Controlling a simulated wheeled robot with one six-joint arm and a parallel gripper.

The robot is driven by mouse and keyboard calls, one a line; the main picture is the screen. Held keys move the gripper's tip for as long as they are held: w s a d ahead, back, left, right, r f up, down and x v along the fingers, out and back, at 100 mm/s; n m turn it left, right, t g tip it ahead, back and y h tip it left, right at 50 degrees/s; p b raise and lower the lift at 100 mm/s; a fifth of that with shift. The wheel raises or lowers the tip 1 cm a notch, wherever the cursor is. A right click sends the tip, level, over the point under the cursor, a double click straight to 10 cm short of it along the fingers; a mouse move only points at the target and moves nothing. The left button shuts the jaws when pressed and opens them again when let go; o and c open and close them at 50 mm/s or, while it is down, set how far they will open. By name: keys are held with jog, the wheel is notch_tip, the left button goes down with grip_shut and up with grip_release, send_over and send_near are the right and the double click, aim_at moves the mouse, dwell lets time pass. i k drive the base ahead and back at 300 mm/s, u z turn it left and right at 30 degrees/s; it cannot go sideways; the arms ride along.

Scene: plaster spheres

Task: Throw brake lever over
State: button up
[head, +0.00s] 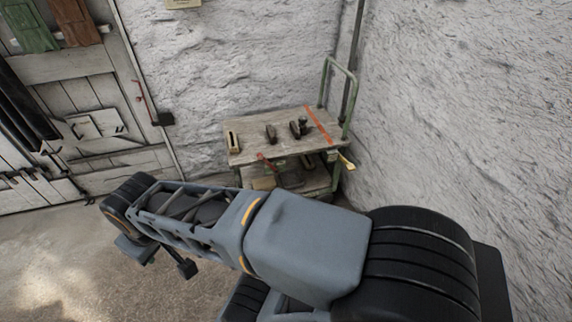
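A wooden-topped trolley (250,143) with a green tubular handle stands in the corner against the plaster wall. A small red lever (266,160) sticks out at its front edge, near a green fitting. A yellow-ended handle (346,160) juts from its right side. I cannot tell for certain which of these is the brake lever. My arm crosses the foreground, in front of the trolley's lower part. Dark parts that may be my gripper (162,258) show below the arm at lower left, well apart from the trolley. Whether it is open or shut is unclear.
Several small dark tools (299,128) and a pale block (233,141) lie on the trolley top, beside an orange stripe (318,126). The floor (50,270) at lower left is clear.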

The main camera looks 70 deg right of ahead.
aim_at(259, 156)
jog(key=z, duration=1.95)
jog(key=k, duration=0.3)
jog(key=u, duration=0.8)
jog(key=i, duration=1.1)
jog(key=u, duration=0.25)
